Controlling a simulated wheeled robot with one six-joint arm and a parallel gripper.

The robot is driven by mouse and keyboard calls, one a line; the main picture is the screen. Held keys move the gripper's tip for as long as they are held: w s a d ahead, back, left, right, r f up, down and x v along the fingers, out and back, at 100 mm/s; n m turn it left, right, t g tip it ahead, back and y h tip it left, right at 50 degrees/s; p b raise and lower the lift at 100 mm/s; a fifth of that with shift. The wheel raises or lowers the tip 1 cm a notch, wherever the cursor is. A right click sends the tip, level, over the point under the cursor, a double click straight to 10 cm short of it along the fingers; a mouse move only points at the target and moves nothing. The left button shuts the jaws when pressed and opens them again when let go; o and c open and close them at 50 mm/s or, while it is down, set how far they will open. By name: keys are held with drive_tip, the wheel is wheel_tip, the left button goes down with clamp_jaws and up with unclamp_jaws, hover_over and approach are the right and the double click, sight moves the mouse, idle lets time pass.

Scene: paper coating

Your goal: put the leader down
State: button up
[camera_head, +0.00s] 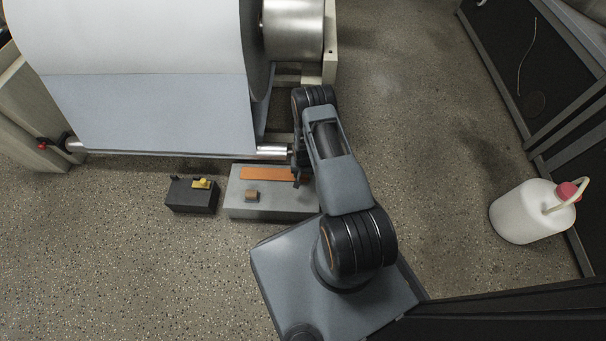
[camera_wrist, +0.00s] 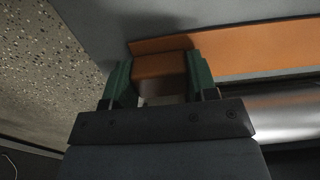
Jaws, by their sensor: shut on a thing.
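The leader, a flat orange strip (camera_head: 268,173), lies along the back of the grey stand (camera_head: 290,207) in the head view. My gripper (camera_head: 299,174) is at the strip's right end, low at the stand, and partly hidden by my arm. In the wrist view, my gripper (camera_wrist: 157,70) has its green fingers shut on a brown-orange tab at one end of the leader (camera_wrist: 250,50). The rest of the strip runs off to the right. I cannot tell whether the strip rests fully on the stand.
A small brown block (camera_head: 252,196) sits on the stand. A black box (camera_head: 190,198) with a yellow piece (camera_head: 201,183) stands to its left. The large paper roll (camera_head: 130,40) and a metal roller (camera_head: 272,151) are behind. A white jug (camera_head: 522,213) stands at right.

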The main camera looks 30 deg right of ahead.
drive_tip(key=shift+f, duration=0.15)
drive_tip(key=o, duration=0.9)
drive_tip(key=shift+o, duration=0.2)
